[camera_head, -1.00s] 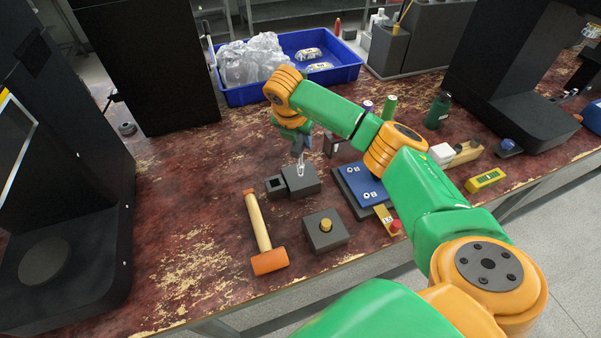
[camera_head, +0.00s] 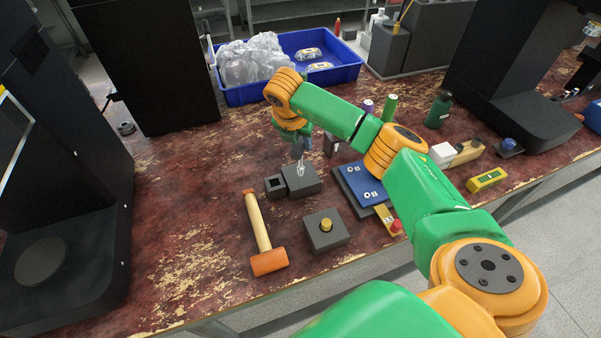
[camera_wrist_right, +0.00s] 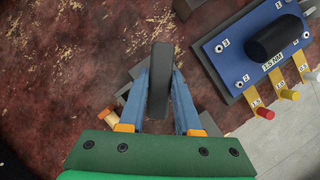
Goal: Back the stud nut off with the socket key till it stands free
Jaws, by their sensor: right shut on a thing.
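My right gripper (camera_head: 302,149) points down over a dark grey block (camera_head: 304,182) in the middle of the bench. In the right wrist view its blue fingers (camera_wrist_right: 160,80) stand on either side of the dark bar of the socket key (camera_wrist_right: 161,55), shut on it. A shiny, silvery part of the key (camera_head: 300,169) shows below the fingers, at the block's top. I cannot see the stud nut under the key, nor how far it is turned. A second dark block (camera_head: 317,240) with a brass knob (camera_head: 326,225) stands nearer the front edge. My left gripper is out of view.
A small hollow block (camera_head: 275,186) adjoins the dark block. An orange-headed mallet (camera_head: 269,262) lies to the left. A blue plate (camera_head: 358,187) with numbered holes lies to the right. A blue bin (camera_head: 347,75) stands behind. The bench's left middle is clear.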

